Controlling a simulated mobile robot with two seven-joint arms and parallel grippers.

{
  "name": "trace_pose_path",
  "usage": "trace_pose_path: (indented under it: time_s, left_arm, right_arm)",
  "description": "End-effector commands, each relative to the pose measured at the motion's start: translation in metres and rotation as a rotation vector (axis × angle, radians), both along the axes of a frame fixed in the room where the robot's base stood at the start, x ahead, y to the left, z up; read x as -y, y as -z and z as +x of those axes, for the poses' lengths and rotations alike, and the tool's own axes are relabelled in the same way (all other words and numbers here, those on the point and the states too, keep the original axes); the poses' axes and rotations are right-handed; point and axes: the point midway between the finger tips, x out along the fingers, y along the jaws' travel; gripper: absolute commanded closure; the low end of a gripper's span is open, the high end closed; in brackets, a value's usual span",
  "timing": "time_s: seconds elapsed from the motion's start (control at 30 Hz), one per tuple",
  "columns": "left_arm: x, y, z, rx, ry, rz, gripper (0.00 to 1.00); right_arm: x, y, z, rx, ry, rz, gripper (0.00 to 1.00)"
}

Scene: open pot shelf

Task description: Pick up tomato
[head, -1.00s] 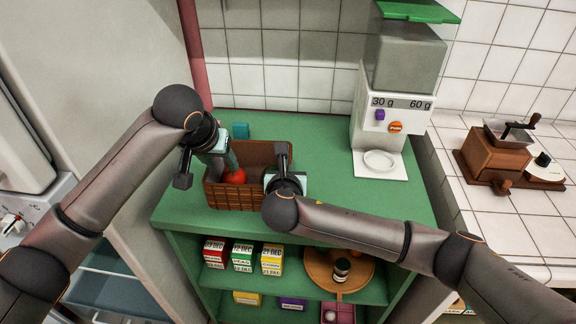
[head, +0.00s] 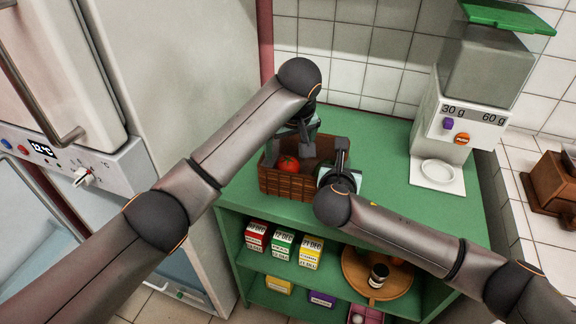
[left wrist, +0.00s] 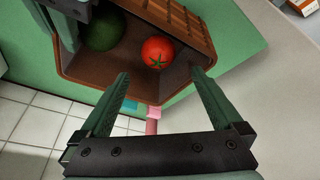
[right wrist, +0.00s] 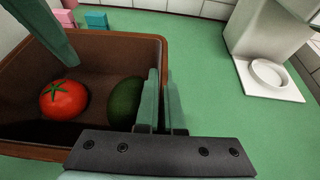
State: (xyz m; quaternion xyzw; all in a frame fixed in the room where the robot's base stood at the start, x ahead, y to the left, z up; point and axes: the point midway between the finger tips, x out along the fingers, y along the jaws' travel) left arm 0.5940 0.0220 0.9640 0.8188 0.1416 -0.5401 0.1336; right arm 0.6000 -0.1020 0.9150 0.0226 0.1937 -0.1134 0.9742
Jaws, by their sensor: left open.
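The red tomato (head: 288,165) with a green stem lies in a brown basket (head: 285,187) on the green shelf top. It also shows in the left wrist view (left wrist: 157,52) and in the right wrist view (right wrist: 63,99). My left gripper (left wrist: 161,75) is open and empty; its fingers point toward the tomato, apart from it. One of its fingers shows at the upper left of the right wrist view. My right gripper (right wrist: 162,80) is closed over the basket's right wall, one finger inside and one outside.
A dark green round fruit or vegetable (right wrist: 125,103) lies in the basket beside the tomato, near my right gripper. A white dispenser (head: 445,135) stands to the right. Boxes (head: 283,245) and a round wooden tray (head: 397,282) are on the shelf below.

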Motion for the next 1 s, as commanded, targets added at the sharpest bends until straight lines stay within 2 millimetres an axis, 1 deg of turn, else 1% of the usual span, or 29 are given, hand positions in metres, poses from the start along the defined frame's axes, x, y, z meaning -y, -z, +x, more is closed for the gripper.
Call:
trace_pose_path:
  time_s: [0.03,0.1,0.33,0.5,0.6,0.73,0.97,1.0]
  left_arm:
    - [-0.002,0.009,0.003,-0.002,0.000,0.003,0.00]
    - [-0.002,0.017,0.007,-0.002,0.000,0.002,0.00]
    - [-0.003,0.034,0.012,0.000,0.003,0.001,0.00]
    - [-0.003,0.060,0.019,-0.001,0.001,0.003,0.00]
    - [-0.003,0.070,0.023,-0.002,0.001,0.003,0.00]
    - [-0.005,0.077,0.027,0.000,0.001,0.004,0.00]
    - [-0.007,0.079,0.027,0.000,-0.001,0.005,0.00]
    - [-0.007,0.079,0.027,0.000,-0.001,0.006,0.12]
  right_arm:
    - [0.000,0.001,0.000,-0.002,0.000,0.000,1.00]
    - [0.000,0.001,0.000,-0.002,0.000,0.000,1.00]
    - [0.000,0.001,0.000,-0.002,0.000,0.000,1.00]
    - [0.000,0.001,0.000,-0.002,0.000,0.000,1.00]
    - [0.000,0.001,0.000,-0.001,0.000,-0.001,1.00]
    - [0.000,0.001,0.000,-0.001,0.001,-0.001,1.00]
    - [0.000,0.001,0.000,-0.001,0.001,0.000,1.00]
    - [0.000,0.001,0.000,-0.001,0.001,0.000,1.00]
